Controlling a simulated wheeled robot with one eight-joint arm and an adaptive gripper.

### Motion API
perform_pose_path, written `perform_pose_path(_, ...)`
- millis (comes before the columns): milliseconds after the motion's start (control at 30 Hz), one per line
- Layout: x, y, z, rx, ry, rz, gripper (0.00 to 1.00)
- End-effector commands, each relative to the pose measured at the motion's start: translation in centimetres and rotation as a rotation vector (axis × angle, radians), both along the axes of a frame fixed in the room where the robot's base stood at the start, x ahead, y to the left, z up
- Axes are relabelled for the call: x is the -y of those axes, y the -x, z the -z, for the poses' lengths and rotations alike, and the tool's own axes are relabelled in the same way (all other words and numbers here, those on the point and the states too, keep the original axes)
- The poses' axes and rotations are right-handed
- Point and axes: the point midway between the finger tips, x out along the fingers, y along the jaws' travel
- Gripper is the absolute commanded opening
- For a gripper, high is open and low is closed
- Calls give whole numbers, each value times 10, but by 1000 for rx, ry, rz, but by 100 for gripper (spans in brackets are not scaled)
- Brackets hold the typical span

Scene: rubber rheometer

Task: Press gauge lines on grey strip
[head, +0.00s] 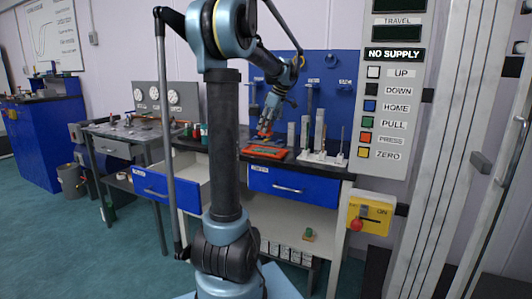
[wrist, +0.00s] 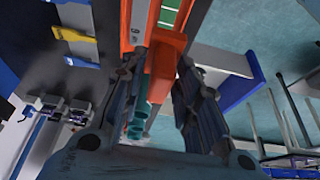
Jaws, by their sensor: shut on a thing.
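My gripper (head: 266,126) is over the workbench in the head view, pointing down at an orange tray-like base (head: 262,153). In the wrist view the two fingers of my gripper (wrist: 163,58) are shut on an orange block (wrist: 161,74) between them. A long orange piece (wrist: 126,27) with a pale strip-like part (wrist: 137,20) lies beyond the fingertips. I cannot tell whether that pale part is the grey strip. A teal part (wrist: 138,122) shows between the fingers. Whether the orange block touches the base is hidden.
Upright grey bars (head: 305,132) stand right of the orange base. A blue drawer (head: 290,186) is below the bench top. A tall control panel (head: 392,100) and a yellow switch box (head: 370,214) are at the right. A dial panel (head: 166,98) stands at the left bench.

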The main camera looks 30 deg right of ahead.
Motion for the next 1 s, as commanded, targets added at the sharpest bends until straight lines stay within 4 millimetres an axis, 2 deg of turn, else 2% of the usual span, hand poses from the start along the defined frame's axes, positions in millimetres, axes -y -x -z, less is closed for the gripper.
perform_pose_path(267, 0, 0, -6, 0, 0, 0, 14)
perform_pose_path(1000, 0, 0, -66, 0, 0, 0, 14)
